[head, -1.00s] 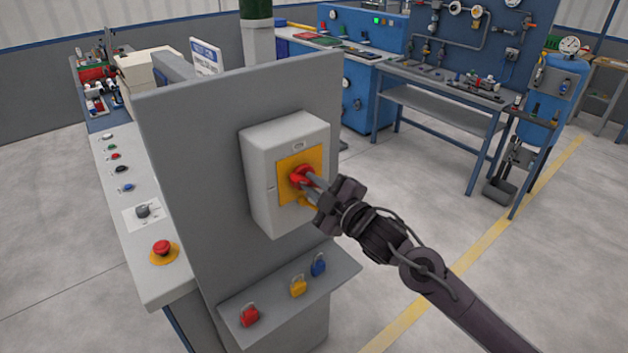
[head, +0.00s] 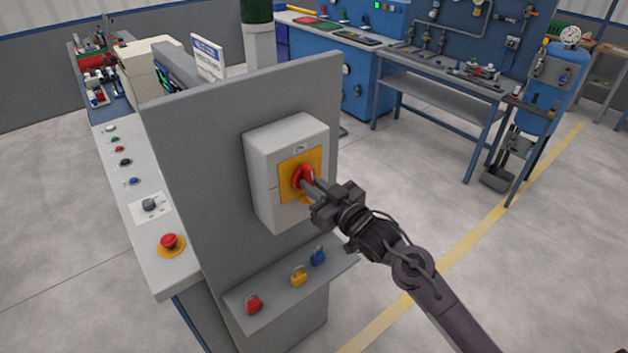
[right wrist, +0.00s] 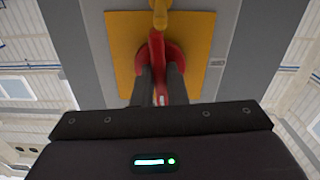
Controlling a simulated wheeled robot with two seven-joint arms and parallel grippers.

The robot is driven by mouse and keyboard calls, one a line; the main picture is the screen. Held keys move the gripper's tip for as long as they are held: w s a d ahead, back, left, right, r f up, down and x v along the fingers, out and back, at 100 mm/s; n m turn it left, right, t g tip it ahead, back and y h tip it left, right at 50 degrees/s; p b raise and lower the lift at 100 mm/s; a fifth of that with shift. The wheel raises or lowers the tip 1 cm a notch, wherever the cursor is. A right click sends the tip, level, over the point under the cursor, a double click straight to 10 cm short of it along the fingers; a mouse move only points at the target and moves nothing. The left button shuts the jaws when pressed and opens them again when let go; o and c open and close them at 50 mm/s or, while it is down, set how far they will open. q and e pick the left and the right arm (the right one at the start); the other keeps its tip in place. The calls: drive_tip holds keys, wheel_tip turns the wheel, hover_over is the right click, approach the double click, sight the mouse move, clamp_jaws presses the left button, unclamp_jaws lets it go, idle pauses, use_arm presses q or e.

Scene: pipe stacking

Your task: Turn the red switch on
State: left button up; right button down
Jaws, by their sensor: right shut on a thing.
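The red switch (head: 299,175) is a rotary handle on a yellow plate (head: 290,191), on the front of a light grey box (head: 262,184) fixed to a grey panel. My right gripper (head: 309,182) is at the switch, its fingers shut on the red handle. In the right wrist view the two dark fingers (right wrist: 160,85) sit on either side of the red handle (right wrist: 157,62), with the yellow plate (right wrist: 125,50) behind. A yellow tab (right wrist: 160,12) shows at the top there. The fingers hide part of the handle in the head view. My left gripper is not in view.
A shelf (head: 270,303) below the box holds red (head: 254,304), yellow (head: 298,276) and blue (head: 317,256) padlocks. A console with a red mushroom button (head: 169,243) stands left. A blue workbench (head: 440,75) is behind.

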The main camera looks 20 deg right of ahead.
drive_tip(key=shift+m, duration=0.6)
drive_tip(key=c, duration=1.5)
unclamp_jaws()
drive_tip(key=shift+o, duration=0.2)
drive_tip(key=shift+s+d+f, duration=0.1)
drive_tip(key=shift+s+f, duration=0.05)
drive_tip(key=shift+s, duration=0.15)
drive_tip(key=b+v, duration=0.2)
drive_tip(key=v, duration=0.5)
drive_tip(key=shift+b, duration=0.4)
